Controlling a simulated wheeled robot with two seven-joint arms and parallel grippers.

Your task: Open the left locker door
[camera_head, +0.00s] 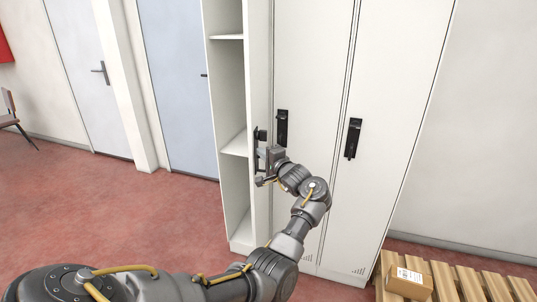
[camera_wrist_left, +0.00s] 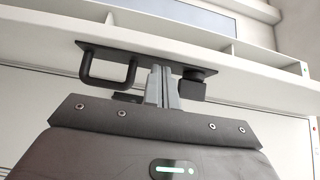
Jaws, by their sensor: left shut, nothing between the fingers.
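The left locker door (camera_head: 259,75) stands open, swung out and seen nearly edge-on, with the shelved inside of its compartment (camera_head: 226,85) showing. Its dark handle plate shows in the wrist view, with a looped handle (camera_wrist_left: 108,70) on the left and a dark block (camera_wrist_left: 199,74) on the right. My left gripper (camera_head: 262,158) is at the door's handle side in the head view. In the wrist view its fingers (camera_wrist_left: 163,75) are together and empty, between the loop and the block, close to the plate; contact cannot be told. My right gripper is not in view.
Two shut locker doors with dark handles (camera_head: 282,128) (camera_head: 354,138) stand to the right. A wooden pallet (camera_head: 468,284) with a cardboard box (camera_head: 409,283) lies at the lower right. Red floor (camera_head: 150,215) is free on the left, before a blue door (camera_head: 178,80).

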